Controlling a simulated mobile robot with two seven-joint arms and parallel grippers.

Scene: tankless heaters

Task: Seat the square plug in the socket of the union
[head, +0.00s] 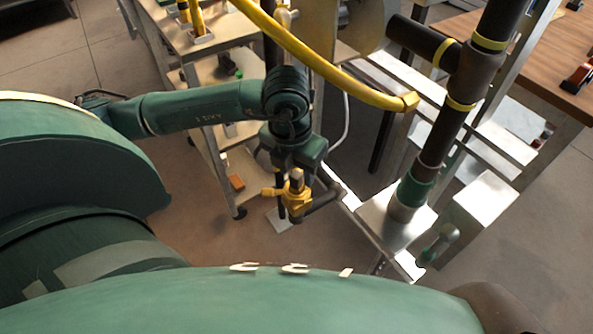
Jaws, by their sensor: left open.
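My left gripper (291,205) hangs fingers-down in the middle of the view, below its green wrist. It is open, with its fingers around or just in front of a yellow fitting (295,190). I cannot tell whether they touch it. A small tan piece (297,174) shows at the top of the fitting; I cannot tell whether it is the square plug. A dark pipe elbow (327,197) is beside the fitting on the right. I cannot make out the union or its socket for certain. My right gripper is not in view.
A thick dark pipe (440,135) with yellow bands and a green collar (413,192) stands on a metal frame (375,217) at right. A yellow hose (330,70) arches above my wrist. A wheeled cart (205,45) is behind. A wooden table (545,60) is far right.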

